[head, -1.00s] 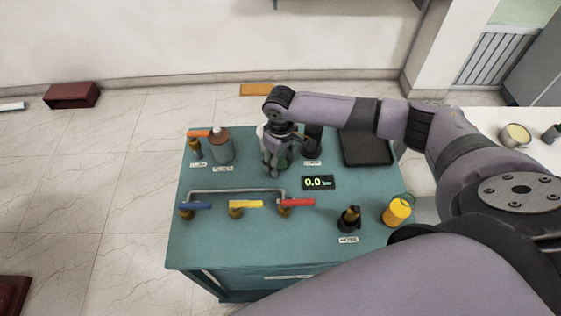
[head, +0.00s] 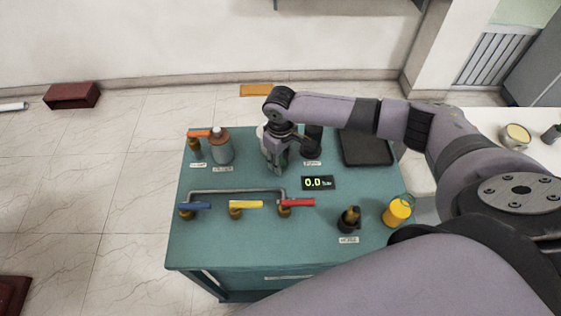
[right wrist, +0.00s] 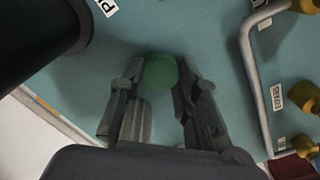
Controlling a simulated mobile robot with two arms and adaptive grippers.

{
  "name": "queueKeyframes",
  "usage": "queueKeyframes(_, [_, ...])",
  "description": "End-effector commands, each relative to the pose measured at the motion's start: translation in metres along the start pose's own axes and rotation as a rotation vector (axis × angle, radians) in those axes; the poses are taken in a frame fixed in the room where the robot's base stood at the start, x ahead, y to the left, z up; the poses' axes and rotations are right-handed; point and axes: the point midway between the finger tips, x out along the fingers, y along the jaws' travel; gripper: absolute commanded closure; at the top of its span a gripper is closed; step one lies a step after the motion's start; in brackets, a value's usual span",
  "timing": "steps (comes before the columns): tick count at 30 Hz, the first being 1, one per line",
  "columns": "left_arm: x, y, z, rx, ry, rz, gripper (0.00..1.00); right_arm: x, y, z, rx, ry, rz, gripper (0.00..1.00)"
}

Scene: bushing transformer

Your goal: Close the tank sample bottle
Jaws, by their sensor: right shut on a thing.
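My right gripper (head: 277,166) points down over the back middle of the teal bench, and it shows in the right wrist view too (right wrist: 158,100). It is shut on a round green cap (right wrist: 160,71) held between its two fingers. The bottle under the cap is hidden, so I cannot tell how the cap sits on it. A pale thing (head: 262,134) shows partly behind the gripper; I cannot tell if it is part of the bottle. My left gripper is in neither view.
On the teal bench (head: 210,247) stand a grey bottle (head: 221,150), a dark cylinder (head: 312,140) right beside the gripper, a black tray (head: 366,148), and a pipe with blue, yellow and red (head: 297,202) handles. A display (head: 317,183) reads 0.0. A yellow container (head: 398,212) stands front right.

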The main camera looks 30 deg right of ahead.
Motion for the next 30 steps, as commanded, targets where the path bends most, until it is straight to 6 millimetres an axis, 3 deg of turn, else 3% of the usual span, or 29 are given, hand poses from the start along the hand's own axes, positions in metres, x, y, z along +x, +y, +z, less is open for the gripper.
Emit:
queueKeyframes(5, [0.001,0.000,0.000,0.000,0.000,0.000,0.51,-0.006,0.000,-0.001,0.001,0.002,-0.001,0.79])
queueKeyframes(11, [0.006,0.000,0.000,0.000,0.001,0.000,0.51,-0.031,0.001,-0.001,-0.001,0.005,0.002,0.79])
queueKeyframes(24, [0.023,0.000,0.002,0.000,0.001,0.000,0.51,-0.135,0.000,-0.001,-0.001,0.006,0.001,0.79])
queueKeyframes(30, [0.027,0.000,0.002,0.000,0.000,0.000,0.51,-0.172,0.000,0.000,0.000,0.003,0.001,0.79])
